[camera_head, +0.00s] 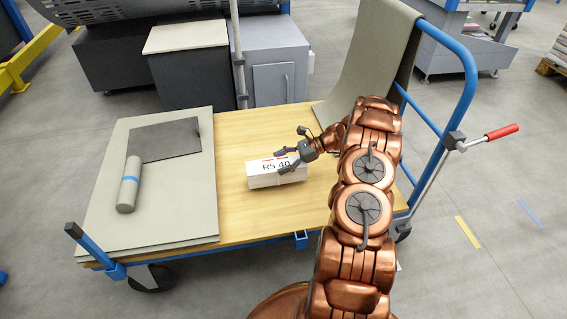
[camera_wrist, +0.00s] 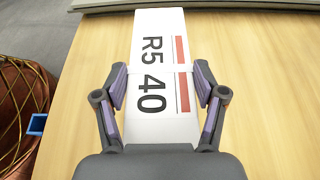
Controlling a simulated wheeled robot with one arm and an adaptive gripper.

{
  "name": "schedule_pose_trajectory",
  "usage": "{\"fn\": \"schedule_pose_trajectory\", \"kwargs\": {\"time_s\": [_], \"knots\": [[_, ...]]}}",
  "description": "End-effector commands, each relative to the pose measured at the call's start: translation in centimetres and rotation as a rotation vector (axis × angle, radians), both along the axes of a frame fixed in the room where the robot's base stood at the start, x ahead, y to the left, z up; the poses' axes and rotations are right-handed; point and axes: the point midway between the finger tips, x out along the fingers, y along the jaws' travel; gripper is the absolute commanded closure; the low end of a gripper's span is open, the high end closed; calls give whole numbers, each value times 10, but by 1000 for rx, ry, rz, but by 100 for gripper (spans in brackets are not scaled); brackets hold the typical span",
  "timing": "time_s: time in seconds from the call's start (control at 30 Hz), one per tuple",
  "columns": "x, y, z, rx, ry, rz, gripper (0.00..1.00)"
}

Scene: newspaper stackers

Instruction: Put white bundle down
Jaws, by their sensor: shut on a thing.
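The white bundle (camera_head: 272,174) is a boxy white block marked "R5 40" with red stripes. It is at the middle of the cart's wooden deck (camera_head: 240,215), at or just above the surface; I cannot tell whether it touches. My gripper (camera_head: 290,157) is at its upper right side, shut on it. In the wrist view the bundle (camera_wrist: 160,50) runs lengthwise between the two fingers of my gripper (camera_wrist: 162,90), one on each side. Its near end is hidden behind the gripper's body.
A grey-green sheet (camera_head: 368,50) drapes over the blue handle rail (camera_head: 468,75) at right. Bare deck surrounds the bundle.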

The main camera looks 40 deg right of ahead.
Motion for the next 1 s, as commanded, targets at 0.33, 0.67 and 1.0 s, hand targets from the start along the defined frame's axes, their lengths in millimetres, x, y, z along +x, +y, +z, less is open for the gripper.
{"fn": "schedule_pose_trajectory", "kwargs": {"time_s": [0.33, 0.67, 1.0], "knots": [[0, 0, -25, 1, -2, -1, 99], [0, 0, -28, 1, -1, -1, 26], [0, 0, -28, 0, 0, 0, 5]]}}
